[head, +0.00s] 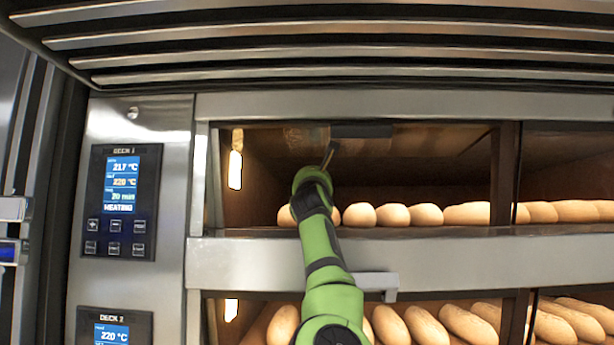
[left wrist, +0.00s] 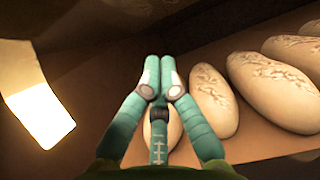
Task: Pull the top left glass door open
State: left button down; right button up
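The top left compartment, deck 1, shows loaves behind its front opening. I cannot tell whether its glass door (head: 440,165) is shut or swung; the clear pane hardly shows. A dark handle-like bar (head: 361,130) sits at the top middle of this opening. My left gripper (head: 328,156) is just below and left of that bar, with a visible gap to it. In the left wrist view its fingertips (left wrist: 160,62) are almost together and nothing shows between them. The bar does not show in that view. My right gripper is not in view.
Loaves (head: 395,215) lie in a row in the deck, close behind my fingers in the wrist view (left wrist: 213,100). A bright lamp (head: 235,160) is at the left wall. Below are a steel sill (head: 240,262) and the deck 2 handle (head: 375,283). A control panel (head: 121,202) stands left.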

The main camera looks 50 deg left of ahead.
pick_arm(q)
jog(key=shift+w+r, duration=0.15)
jog(key=shift+w, duration=0.1)
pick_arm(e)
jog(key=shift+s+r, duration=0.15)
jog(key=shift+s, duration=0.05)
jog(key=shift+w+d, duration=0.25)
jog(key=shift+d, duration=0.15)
pick_arm(q)
jog(key=shift+d, duration=0.1)
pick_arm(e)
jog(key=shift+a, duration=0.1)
pick_arm(q)
jog(key=v, duration=0.7)
jog(key=shift+d+f, duration=0.15)
jog(key=shift+f, duration=0.1)
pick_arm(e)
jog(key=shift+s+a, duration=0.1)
